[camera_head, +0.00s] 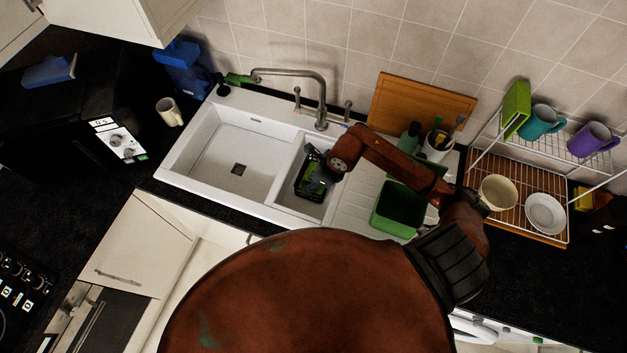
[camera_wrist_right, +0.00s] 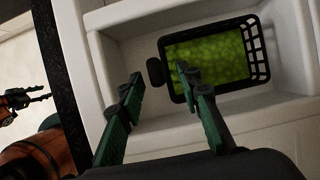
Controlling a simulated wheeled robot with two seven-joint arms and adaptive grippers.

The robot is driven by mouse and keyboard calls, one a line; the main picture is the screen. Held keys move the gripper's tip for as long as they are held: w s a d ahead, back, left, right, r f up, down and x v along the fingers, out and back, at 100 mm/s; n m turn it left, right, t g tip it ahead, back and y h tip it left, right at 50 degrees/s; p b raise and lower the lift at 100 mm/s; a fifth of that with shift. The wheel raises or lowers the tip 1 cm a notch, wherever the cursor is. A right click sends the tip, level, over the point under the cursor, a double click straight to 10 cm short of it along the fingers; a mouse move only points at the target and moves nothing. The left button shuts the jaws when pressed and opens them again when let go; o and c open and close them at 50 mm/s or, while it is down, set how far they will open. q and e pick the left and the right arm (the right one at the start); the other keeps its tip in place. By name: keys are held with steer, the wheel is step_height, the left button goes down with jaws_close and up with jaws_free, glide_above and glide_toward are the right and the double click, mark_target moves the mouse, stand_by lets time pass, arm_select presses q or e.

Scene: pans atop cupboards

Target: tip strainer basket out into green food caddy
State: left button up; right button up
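The strainer basket (camera_head: 309,184) is a black open mesh basket in the small sink bowl, with green stuff inside. In the right wrist view the basket (camera_wrist_right: 262,50) has a dark tab at its left end. My right gripper (camera_wrist_right: 160,76) is open above the bowl, its green fingers on either side of that tab in the picture; I cannot tell whether they touch it. In the head view my wrist hides part of the basket. The green food caddy (camera_head: 383,216) stands on the drainer, partly behind my arm. My left gripper (camera_wrist_right: 28,98) shows small in the wrist view.
The large sink bowl (camera_head: 222,165) is empty. A tap (camera_head: 300,74) rises behind the sink. A wooden board (camera_head: 425,105), a pot of utensils (camera_head: 437,150) and a dish rack (camera_head: 575,150) with mugs and bowls stand at the right. A mug (camera_head: 169,112) stands left of the sink.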

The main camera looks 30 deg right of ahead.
steer(key=b+x, duration=0.2)
steer(key=x, duration=0.2)
steer(key=shift+s+a+f, duration=0.1)
steer(key=shift+c, duration=0.3)
jaws_close()
